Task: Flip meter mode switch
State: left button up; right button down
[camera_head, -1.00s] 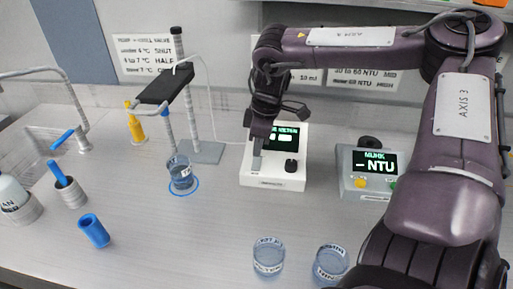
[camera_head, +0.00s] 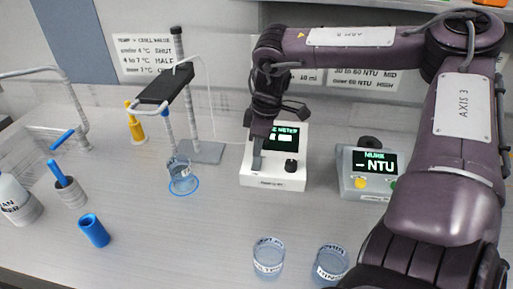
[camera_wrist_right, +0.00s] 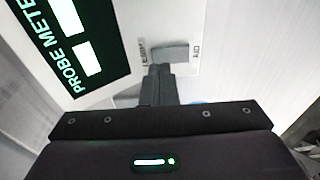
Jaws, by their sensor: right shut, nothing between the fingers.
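The white probe meter (camera_head: 273,181) stands on the bench with a lit dark-green screen and a black knob. In the right wrist view the probe meter's screen (camera_wrist_right: 75,40) is at upper left. Its grey mode switch (camera_wrist_right: 171,52) sits between two small printed labels, the right one ending in "AID". My right gripper (camera_head: 257,166) is over the left part of the meter's front. Its fingers (camera_wrist_right: 160,72) are shut and empty, with the tips at the switch's lower left edge. I cannot tell whether they touch it. My left gripper is not in view.
A grey NTU meter (camera_head: 352,186) stands right of the probe meter. Two labelled beakers (camera_head: 268,262) (camera_head: 331,264) stand in front. A stand with a black arm (camera_head: 166,84) and a glass (camera_head: 181,178) are at left, with a blue cup (camera_head: 94,231) nearer.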

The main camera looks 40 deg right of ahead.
aim_at(258, 159)
jog(key=shift+f+b, duration=0.7)
jog(key=shift+f, duration=0.15)
dwell(0.7)
jog(key=shift+r, duration=0.1)
jog(key=shift+r+p, duration=2.45)
jog(key=shift+r, duration=1)
jog(key=shift+f, duration=0.1)
